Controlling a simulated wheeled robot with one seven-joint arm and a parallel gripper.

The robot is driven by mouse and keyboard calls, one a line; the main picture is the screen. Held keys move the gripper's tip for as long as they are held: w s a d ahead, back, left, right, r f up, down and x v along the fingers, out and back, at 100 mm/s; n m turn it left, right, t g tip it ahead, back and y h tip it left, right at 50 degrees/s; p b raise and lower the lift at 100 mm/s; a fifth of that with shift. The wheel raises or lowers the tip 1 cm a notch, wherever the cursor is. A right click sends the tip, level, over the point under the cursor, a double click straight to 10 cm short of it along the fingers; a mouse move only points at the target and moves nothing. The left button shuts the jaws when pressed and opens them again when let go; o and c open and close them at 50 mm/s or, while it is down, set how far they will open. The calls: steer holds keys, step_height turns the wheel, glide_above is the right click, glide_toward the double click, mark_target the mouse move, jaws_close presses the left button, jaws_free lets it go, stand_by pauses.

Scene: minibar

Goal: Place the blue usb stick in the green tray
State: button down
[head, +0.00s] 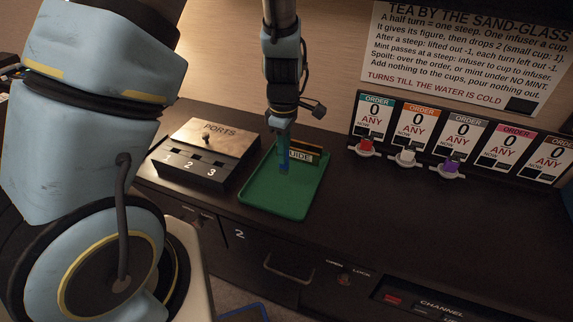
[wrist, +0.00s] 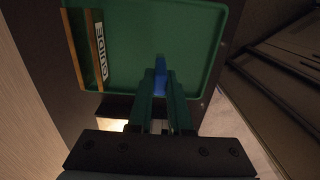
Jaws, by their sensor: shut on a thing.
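The green tray (head: 272,199) lies on the dark counter. My gripper (head: 283,142) points down over it and is shut on the blue usb stick (head: 284,166). In the wrist view the blue usb stick (wrist: 160,79) shows between the fingertips of my gripper (wrist: 161,92), over the tray's green floor (wrist: 200,35). I cannot tell whether the stick touches the tray. Part of the stick is hidden by the fingers.
A GUIDE block (head: 305,152) stands in the tray's far part. The PORTS box (head: 206,152), with numbered slots, is left of the tray. Order cards (head: 415,124) with small coloured items below them stand at the right. The counter right of the tray is clear.

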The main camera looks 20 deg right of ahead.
mark_target(284, 173)
steer(key=shift+f+p, duration=0.4)
steer(key=shift+f, duration=1.75)
steer(key=shift+f, duration=0.2)
steer(key=c, duration=0.8)
jaws_free()
steer(key=shift+c, duration=0.2)
steer(key=shift+r, duration=0.1)
step_height(284, 173, up, 12)
steer(key=shift+r+b, duration=0.15)
steer(key=shift+b, duration=1)
steer(key=a+r+m, duration=0.2)
steer(key=a+m, duration=0.1)
steer(key=a, duration=0.6)
steer(key=a+r+m+t, duration=0.1)
steer(key=a+m, duration=0.3)
steer(key=a, duration=0.5)
steer(key=a+r+m, duration=0.2)
steer(key=a+m, duration=0.1)
steer(key=a, duration=0.5)
steer(key=shift+s+a+r+m+t, duration=0.3)
steer(key=shift+s+a, duration=0.05)
steer(key=shift+a, duration=0.05)
